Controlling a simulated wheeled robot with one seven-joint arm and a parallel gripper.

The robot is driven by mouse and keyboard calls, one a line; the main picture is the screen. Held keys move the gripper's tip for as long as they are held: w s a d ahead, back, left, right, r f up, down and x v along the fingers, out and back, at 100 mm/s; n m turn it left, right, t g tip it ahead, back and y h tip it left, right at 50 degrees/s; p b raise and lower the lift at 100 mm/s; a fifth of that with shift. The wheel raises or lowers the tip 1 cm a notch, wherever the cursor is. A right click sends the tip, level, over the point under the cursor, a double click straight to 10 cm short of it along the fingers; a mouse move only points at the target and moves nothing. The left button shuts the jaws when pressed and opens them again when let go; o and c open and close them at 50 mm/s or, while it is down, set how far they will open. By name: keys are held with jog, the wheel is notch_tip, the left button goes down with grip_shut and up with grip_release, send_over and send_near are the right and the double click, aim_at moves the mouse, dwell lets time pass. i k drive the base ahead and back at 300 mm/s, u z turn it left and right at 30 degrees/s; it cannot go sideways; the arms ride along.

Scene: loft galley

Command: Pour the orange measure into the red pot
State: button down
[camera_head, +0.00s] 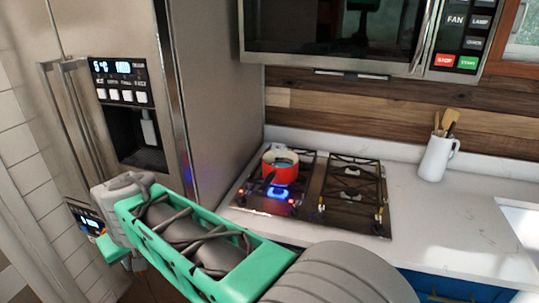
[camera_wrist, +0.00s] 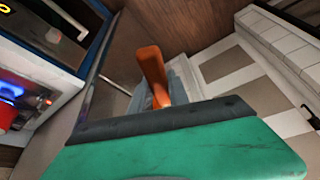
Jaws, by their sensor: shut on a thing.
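The red pot (camera_head: 281,172) stands on a left burner of the cooktop, with blue light at the burner below it. The orange measure (camera_wrist: 153,72) shows in the wrist view as an upright orange piece at the jaws. My gripper (camera_wrist: 167,97) is shut on it, away from the pot, at the lower left of the head view near the fridge. The measure's contents cannot be seen.
The cooktop (camera_head: 350,205) is set in a white counter (camera_head: 420,225). A white jug (camera_head: 436,158) with wooden utensils stands to the right. The tall fridge (camera_head: 222,90) is on the left, and a microwave (camera_head: 330,30) hangs above.

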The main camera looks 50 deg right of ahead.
aim_at(284, 171)
jog(key=u, duration=1.3)
jog(key=k, duration=1.1)
jog(key=z, duration=1.15)
jog(key=i, duration=0.5)
jog(key=u, duration=0.1)
jog(key=k, duration=0.1)
jog(key=z, duration=0.2)
